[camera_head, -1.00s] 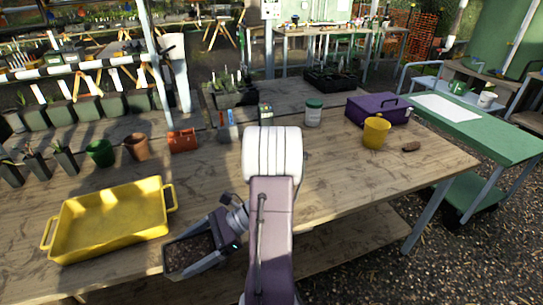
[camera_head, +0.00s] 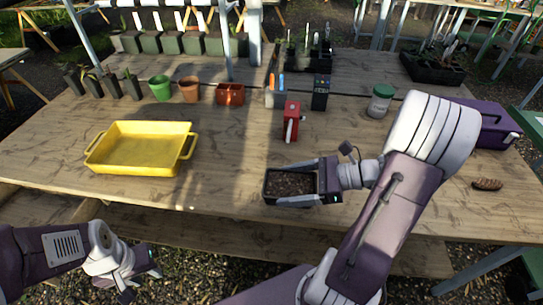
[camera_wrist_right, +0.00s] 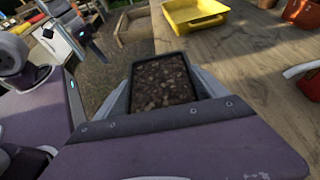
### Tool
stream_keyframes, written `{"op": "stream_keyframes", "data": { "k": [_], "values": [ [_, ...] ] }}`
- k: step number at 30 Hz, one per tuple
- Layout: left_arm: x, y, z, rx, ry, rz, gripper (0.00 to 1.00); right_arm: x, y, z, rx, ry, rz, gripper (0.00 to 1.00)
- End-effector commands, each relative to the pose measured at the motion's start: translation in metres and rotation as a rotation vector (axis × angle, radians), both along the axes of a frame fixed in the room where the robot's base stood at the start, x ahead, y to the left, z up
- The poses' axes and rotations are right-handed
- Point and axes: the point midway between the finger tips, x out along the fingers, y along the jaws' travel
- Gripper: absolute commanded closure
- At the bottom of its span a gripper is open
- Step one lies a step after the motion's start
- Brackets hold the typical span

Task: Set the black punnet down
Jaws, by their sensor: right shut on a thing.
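The black punnet (camera_head: 266,196), filled with brown soil, is at the table's front edge in the head view. My right gripper (camera_head: 318,184) is shut on it, with a finger along each of two opposite sides. In the right wrist view the punnet (camera_wrist_right: 188,58) looks level between the fingers. I cannot tell whether its base touches the table. My left gripper (camera_head: 142,277) is low at the left, in front of the table and empty, its fingertips apart.
The wooden table (camera_head: 225,150) has bare boards between the punnet and the yellow tray (camera_head: 140,168). A red container (camera_head: 291,120) stands behind the punnet. Pots line the back left. A green-lidded jar (camera_head: 380,103) and purple box (camera_head: 490,128) are at right.

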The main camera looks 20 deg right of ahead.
Motion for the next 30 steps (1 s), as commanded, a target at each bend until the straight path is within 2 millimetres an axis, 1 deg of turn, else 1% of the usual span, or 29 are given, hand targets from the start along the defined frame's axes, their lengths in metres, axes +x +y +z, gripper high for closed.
{"op": "stream_keyframes", "data": {
  "k": [1, 6, 10, 13, 17, 24, 30],
  "values": [
    [0.000, 0.000, -0.008, 0.000, 0.000, 0.000, 0.64, 0.014, -0.004, -0.014, 0.004, 0.000, 0.006, 0.71],
    [0.000, 0.000, -0.015, 0.000, 0.000, 0.000, 0.64, 0.057, -0.019, -0.040, 0.001, 0.000, 0.004, 0.71],
    [0.000, 0.000, -0.017, 0.000, 0.000, 0.000, 0.64, 0.078, -0.026, -0.051, 0.001, 0.000, 0.002, 0.71],
    [0.000, 0.000, -0.017, 0.000, 0.000, 0.000, 0.64, 0.084, -0.028, -0.053, 0.001, -0.001, 0.001, 0.71],
    [0.000, 0.000, -0.018, 0.000, 0.000, 0.000, 0.64, 0.084, -0.028, -0.056, 0.001, -0.001, 0.000, 0.71],
    [0.000, 0.000, -0.030, 0.000, 0.000, 0.000, 0.64, 0.083, -0.028, -0.094, 0.003, 0.002, 0.000, 0.71],
    [0.000, 0.000, -0.028, 0.000, 0.000, -0.001, 0.64, 0.083, -0.028, -0.093, 0.000, -0.001, 0.000, 0.71]
  ]
}}
